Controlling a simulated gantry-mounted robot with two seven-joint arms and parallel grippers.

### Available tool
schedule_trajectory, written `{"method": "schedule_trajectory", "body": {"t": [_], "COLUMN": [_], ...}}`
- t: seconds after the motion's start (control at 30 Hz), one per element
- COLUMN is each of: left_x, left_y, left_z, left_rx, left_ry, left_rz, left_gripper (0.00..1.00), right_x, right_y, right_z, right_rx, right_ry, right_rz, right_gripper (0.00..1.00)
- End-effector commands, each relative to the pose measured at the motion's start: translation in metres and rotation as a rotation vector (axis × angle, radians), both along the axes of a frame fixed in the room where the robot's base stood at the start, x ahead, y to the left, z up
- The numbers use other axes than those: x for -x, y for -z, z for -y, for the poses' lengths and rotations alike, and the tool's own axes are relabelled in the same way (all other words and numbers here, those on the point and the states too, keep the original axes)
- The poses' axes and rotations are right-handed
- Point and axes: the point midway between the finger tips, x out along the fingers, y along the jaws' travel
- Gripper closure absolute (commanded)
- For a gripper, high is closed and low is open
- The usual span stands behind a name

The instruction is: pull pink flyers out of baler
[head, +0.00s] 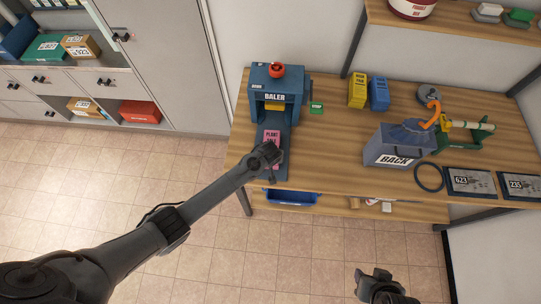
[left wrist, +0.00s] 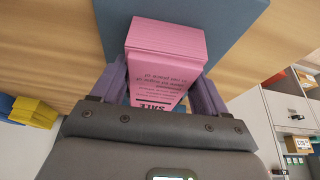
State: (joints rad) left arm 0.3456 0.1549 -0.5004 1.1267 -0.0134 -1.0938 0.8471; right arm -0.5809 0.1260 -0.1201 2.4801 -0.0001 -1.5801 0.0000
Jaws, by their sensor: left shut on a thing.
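The blue baler (head: 262,80) stands at the left end of the wooden table, with a red knob on top and a yellow part inside its opening. A stack of pink flyers (head: 271,136) lies over the blue bed in front of that opening. The stack also fills the middle of the left wrist view (left wrist: 165,45), printed side showing, above a blue surface (left wrist: 232,25). My left gripper (head: 268,155) is shut on the pink flyers, one finger on each side. My right gripper (head: 380,280) hangs over the floor at the bottom, away from the table; its jaw gap is unclear.
A small green sign (head: 316,108) and yellow (head: 357,91) and blue (head: 379,93) boxes stand right of the baler. A grey "BACK" bag (head: 398,146) and a black ring (head: 429,177) are farther right. A blue bin (head: 291,197) sits below.

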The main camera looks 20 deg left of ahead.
Motion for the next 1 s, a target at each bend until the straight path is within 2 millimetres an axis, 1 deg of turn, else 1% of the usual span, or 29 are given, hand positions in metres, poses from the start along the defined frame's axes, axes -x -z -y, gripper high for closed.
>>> {"method": "schedule_trajectory", "body": {"t": [0.03, 0.07, 0.1, 0.23, 0.5, 0.63, 0.77, 1.0], "left_x": [0.004, 0.004, 0.004, 0.004, 0.002, 0.003, 0.008, 0.023], "left_y": [0.005, 0.005, 0.005, 0.004, 0.001, -0.005, -0.018, -0.052], "left_z": [0.000, 0.000, 0.000, 0.000, 0.000, 0.001, 0.003, 0.008], "left_rx": [-0.003, -0.003, -0.003, -0.002, -0.001, -0.001, 0.000, 0.000], "left_ry": [0.003, 0.003, 0.003, 0.002, 0.000, 0.001, 0.002, 0.002], "left_rz": [-0.011, -0.011, -0.011, -0.009, -0.004, -0.002, -0.001, -0.002], "left_gripper": [0.73, 0.73, 0.20, 0.00, 0.00, 0.00, 0.00, 0.00], "right_x": [0.000, 0.000, 0.000, 0.000, 0.000, -0.001, -0.001, 0.000], "right_y": [0.001, 0.001, 0.001, 0.000, 0.000, -0.002, -0.004, -0.007], "right_z": [0.000, 0.000, 0.000, 0.000, -0.001, -0.002, -0.002, -0.002], "right_rx": [0.000, 0.000, 0.000, 0.000, -0.005, -0.008, -0.010, -0.010], "right_ry": [0.000, 0.000, 0.000, 0.000, 0.004, 0.005, 0.006, 0.006], "right_rz": [0.000, 0.000, 0.000, 0.001, 0.000, 0.001, 0.001, 0.001], "right_gripper": [0.57, 0.57, 0.57, 0.57, 0.57, 0.57, 0.57, 0.57]}}
